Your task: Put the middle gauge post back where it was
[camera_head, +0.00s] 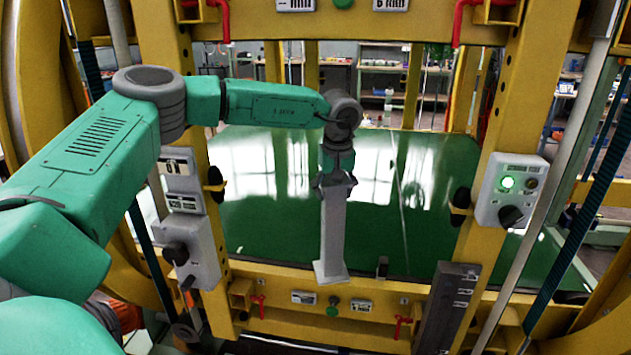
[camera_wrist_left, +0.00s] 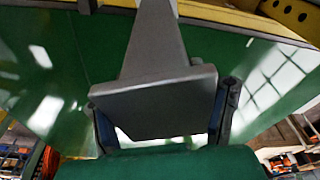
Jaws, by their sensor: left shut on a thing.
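The gauge post (camera_head: 332,235) is a light grey upright column with a flared foot, in the middle of the head view. My left gripper (camera_head: 334,182) is shut on its upper end from above. In the left wrist view, the grey post (camera_wrist_left: 153,45) runs away from the camera, with its broad flat end (camera_wrist_left: 155,104) between the two dark fingers of the left gripper (camera_wrist_left: 165,120). The post's foot appears at the near edge of the green panel, by the lower yellow beam. I cannot tell whether it touches down. My right gripper is not in view.
A yellow frame surrounds the glossy green panel (camera_head: 270,215), with its lower beam (camera_head: 285,280) in front. A small dark peg (camera_head: 382,267) stands right of the post. A dark marked block (camera_head: 446,308) is at lower right. Control boxes (camera_head: 510,190) flank the opening.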

